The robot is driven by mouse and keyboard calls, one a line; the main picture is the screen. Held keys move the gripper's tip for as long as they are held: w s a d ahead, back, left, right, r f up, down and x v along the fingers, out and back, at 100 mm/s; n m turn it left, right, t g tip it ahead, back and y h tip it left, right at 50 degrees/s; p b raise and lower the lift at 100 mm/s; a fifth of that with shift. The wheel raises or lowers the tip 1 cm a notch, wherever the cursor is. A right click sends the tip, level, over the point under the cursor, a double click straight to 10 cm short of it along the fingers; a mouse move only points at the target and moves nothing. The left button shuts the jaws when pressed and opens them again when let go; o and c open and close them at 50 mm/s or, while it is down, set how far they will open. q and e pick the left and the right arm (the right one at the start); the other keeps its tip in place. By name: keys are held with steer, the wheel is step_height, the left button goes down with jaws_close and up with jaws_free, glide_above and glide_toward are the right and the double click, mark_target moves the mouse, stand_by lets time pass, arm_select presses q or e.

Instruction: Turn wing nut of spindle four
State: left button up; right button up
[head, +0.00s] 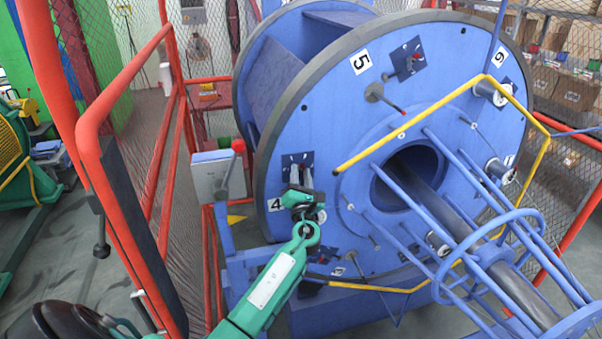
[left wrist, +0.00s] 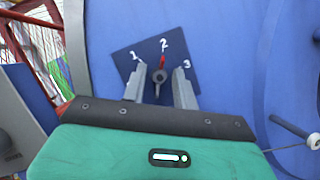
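The spindle four plate (head: 287,160) is a dark blue panel on the big blue disc, beside the "4" label (head: 275,204). In the left wrist view the plate (left wrist: 128,56) shows the marks 1, 2 and 3. The wing nut (left wrist: 160,77) is grey with a red pointer aimed up at the 2. My left gripper (head: 301,176) is at this plate. Its two grey fingers (left wrist: 158,84) stand on either side of the wing nut, with a visible gap on each side. In the head view the gripper hides the nut. My right gripper is not in view.
The blue disc (head: 340,110) carries similar plates, such as one near "5" (head: 410,60). A yellow bent rail (head: 410,125) and blue rods (head: 450,190) stand out in front at the right. A red-framed mesh fence (head: 150,150) and grey box (head: 217,175) are at the left.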

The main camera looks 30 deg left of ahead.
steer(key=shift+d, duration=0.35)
arm_select(q)
jaws_close()
